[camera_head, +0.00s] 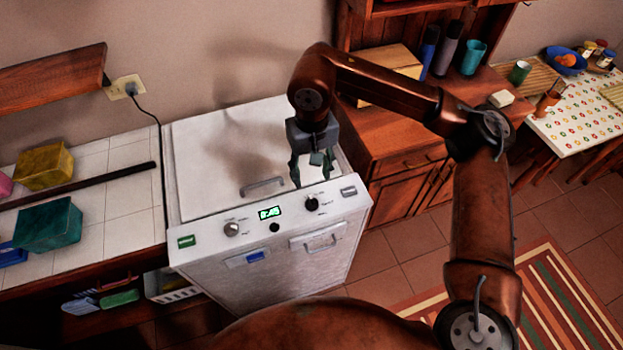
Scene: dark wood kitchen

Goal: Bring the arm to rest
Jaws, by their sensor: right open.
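My right arm (390,92) comes up from the lower right, bends, and reaches over the white appliance (215,150). My right gripper (313,178) points down above the front right part of the appliance's top, near its control panel. Its fingers are apart and nothing shows between them. I cannot tell whether the fingertips touch the panel edge. My left gripper is not in view.
The appliance has a lid handle (263,187), knobs and a lit display (269,213). A tiled counter (120,195) with coloured boxes lies left. A wooden cabinet (400,195) stands right, and a table (590,115) beyond it. Floor shows between cabinet and striped rug (545,300).

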